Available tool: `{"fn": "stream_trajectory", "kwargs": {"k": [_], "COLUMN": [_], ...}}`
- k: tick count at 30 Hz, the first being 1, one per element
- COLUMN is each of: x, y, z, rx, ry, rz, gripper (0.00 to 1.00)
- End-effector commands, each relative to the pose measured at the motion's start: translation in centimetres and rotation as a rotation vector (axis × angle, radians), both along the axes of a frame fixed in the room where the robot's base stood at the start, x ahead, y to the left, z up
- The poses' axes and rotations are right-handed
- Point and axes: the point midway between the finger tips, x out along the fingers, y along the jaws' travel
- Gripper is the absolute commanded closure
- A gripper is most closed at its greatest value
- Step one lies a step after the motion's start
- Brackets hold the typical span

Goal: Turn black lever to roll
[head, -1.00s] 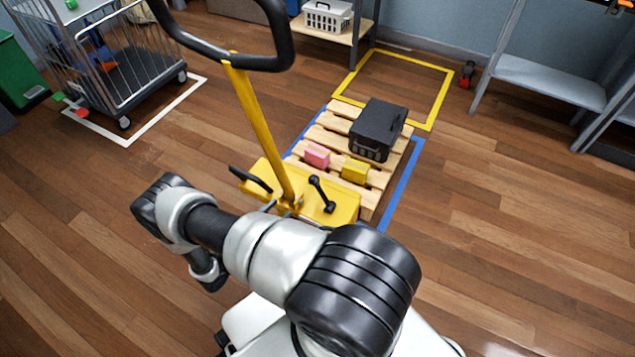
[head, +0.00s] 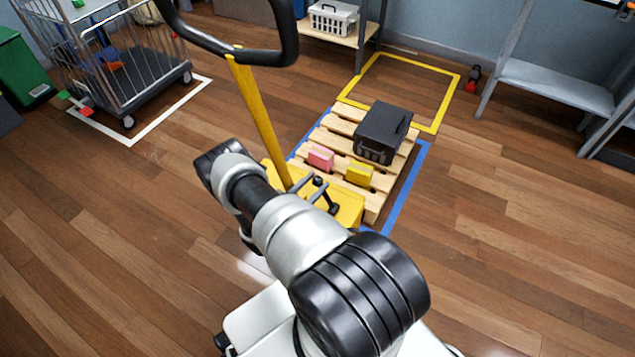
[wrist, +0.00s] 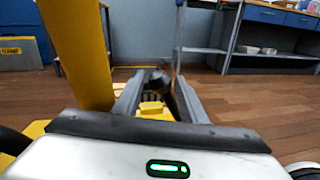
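The yellow pallet jack (head: 347,206) has a tall yellow column (head: 258,115) topped by a black loop handle (head: 285,50). A short black lever (head: 331,208) with a round knob stands on its yellow body. My gripper (head: 312,188) is at this lever, its grey fingers beside the knob; contact cannot be told. In the wrist view my gripper (wrist: 158,88) has its fingers apart, with a dark rounded shape between and beyond the tips. The yellow column (wrist: 78,50) stands close on the left there. The second black lever is hidden behind my arm in the head view.
The jack stands at a wooden pallet (head: 385,190) carrying a black crate (head: 383,132), a pink box (head: 320,157) and a yellow box (head: 359,173). A wire cage cart (head: 115,70) is at the left, a grey shelf (head: 555,85) at the right. Wooden floor is clear at right.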

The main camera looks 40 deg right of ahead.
Motion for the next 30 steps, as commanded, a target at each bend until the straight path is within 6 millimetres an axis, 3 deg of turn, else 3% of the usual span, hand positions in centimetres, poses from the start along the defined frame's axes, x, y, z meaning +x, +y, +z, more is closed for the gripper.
{"fn": "stream_trajectory", "kwargs": {"k": [6, 14, 21, 30], "x": [0.3, 0.4, 0.4, -0.7], "y": [-1.6, -1.6, -1.6, -2.0], "z": [0.0, 0.0, 0.0, 1.1], "rx": [0.000, 0.000, 0.000, 0.033], "ry": [-0.001, 0.000, 0.000, -0.084], "rz": [0.000, 0.001, 0.001, 0.004], "gripper": [0.62, 0.62, 1.00, 1.00]}}
